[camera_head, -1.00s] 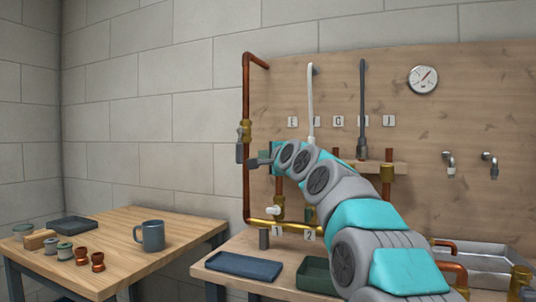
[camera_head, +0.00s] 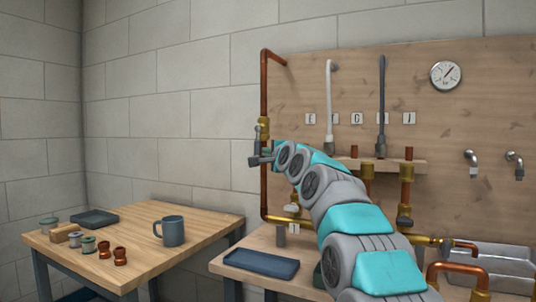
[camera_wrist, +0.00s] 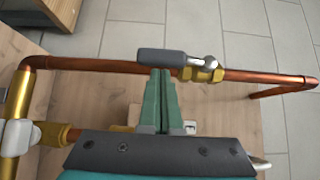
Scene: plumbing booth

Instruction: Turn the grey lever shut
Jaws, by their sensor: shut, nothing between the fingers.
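The grey lever (camera_wrist: 176,58) has a dark grey handle and a silver neck. In the wrist view it lies roughly along the copper pipe, beside it, at a brass valve (camera_wrist: 203,75). In the head view the lever (camera_head: 255,159) hangs below the brass valve body (camera_head: 263,128) on the left upright pipe. My gripper (camera_wrist: 162,73) is shut and empty, its green fingers together. Its tips are at the lever's handle, on the pipe side; I cannot tell whether they touch it. In the head view my gripper's end mostly hides behind its own wrist.
A white-handled valve (camera_wrist: 20,137) is on the lower pipe. Copper pipework (camera_head: 265,85) stands before a wooden board (camera_head: 460,130) with a gauge (camera_head: 445,75) and taps. A blue tray (camera_head: 262,263) lies on the bench below. A mug (camera_head: 171,231) stands on the left table.

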